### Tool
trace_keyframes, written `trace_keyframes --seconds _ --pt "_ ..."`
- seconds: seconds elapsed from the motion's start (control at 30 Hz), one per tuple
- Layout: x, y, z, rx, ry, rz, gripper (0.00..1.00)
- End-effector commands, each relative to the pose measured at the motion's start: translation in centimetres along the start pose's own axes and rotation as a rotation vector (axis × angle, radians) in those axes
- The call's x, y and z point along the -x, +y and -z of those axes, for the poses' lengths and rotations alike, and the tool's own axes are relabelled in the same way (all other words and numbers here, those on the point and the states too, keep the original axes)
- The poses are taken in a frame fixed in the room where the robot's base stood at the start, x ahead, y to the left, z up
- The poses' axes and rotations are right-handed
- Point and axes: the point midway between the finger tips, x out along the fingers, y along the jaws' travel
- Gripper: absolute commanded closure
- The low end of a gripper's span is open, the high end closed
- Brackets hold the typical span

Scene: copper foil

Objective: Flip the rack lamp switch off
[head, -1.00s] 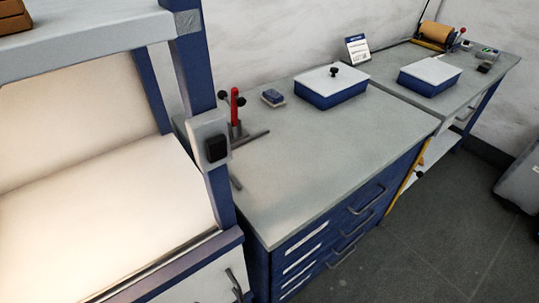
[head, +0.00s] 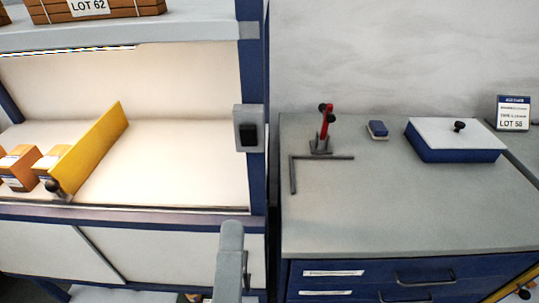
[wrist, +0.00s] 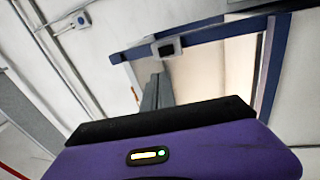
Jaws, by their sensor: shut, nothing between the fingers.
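The rack lamp switch (head: 248,134) is a black rocker in a light grey box on the rack's blue right post in the head view. It also shows in the wrist view (wrist: 166,48), small and ahead of the fingers. The rack lamp strip (head: 70,50) under the shelf is lit, and the rack's inside is bright. My gripper (wrist: 156,80) is shut and empty, its grey fingers pointing toward the switch post. A gap between fingers and switch cannot be judged exactly. In the head view a grey part of my arm rises below the switch; the fingertips are not clear there.
In the rack are a yellow divider (head: 90,148) and orange boxes (head: 18,168). On the right bench (head: 400,210) stand a red-handled clamp (head: 325,125), a dark angle bar (head: 322,157), a blue block (head: 377,129) and a lidded blue box (head: 456,141). The bench front is clear.

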Motion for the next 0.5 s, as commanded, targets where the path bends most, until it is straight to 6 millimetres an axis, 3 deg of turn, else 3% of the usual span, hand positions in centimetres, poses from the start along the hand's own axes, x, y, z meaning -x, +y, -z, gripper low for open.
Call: trace_keyframes --seconds 0.5 --pt "-0.18 -0.46 -0.72 0.052 -0.028 0.019 1.00"
